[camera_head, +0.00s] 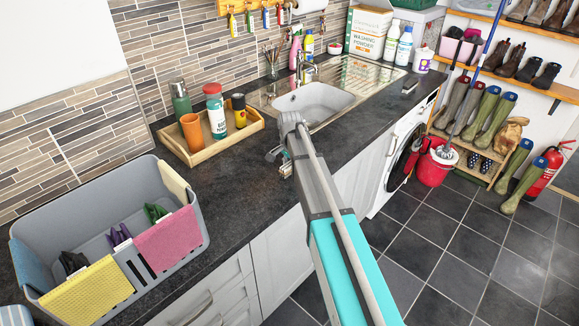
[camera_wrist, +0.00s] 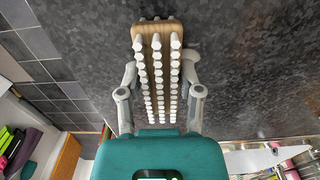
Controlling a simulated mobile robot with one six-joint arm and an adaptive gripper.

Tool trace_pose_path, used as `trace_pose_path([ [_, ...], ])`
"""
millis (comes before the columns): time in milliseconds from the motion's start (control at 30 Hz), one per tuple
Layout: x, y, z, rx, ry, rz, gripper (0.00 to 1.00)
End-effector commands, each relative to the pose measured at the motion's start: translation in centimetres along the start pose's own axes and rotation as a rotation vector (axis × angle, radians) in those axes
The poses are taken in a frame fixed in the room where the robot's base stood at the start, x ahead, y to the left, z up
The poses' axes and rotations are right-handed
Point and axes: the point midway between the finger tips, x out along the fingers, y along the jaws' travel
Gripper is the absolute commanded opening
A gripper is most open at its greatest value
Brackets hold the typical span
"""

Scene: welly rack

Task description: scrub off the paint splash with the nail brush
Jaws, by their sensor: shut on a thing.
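My gripper (camera_wrist: 161,76) is shut on the nail brush (camera_wrist: 158,34), with one finger on each side of it. The brush has a pale wooden body and rows of white bristles, which show in the wrist view. In the head view my gripper (camera_head: 280,160) is low over the front part of the dark worktop (camera_head: 235,185), near its front edge. The brush is small and partly hidden there. I cannot tell whether it touches the worktop. I cannot clearly make out a paint splash; a faint reddish-brown tint shows on the worktop left of my gripper.
A wooden tray (camera_head: 208,155) with bottles and an orange cup stands behind left. A grey caddy (camera_head: 95,215) with cloths is at the near left. The sink (camera_head: 312,103) lies beyond my gripper. A red bucket (camera_head: 433,169) stands on the floor at right.

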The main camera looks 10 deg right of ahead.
Motion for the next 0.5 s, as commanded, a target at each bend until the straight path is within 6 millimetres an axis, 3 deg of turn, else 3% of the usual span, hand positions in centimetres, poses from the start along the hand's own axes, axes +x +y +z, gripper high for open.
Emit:
trace_pose_path([
  [500,0.31,-0.15,0.02,-0.001,0.000,0.000,0.09],
])
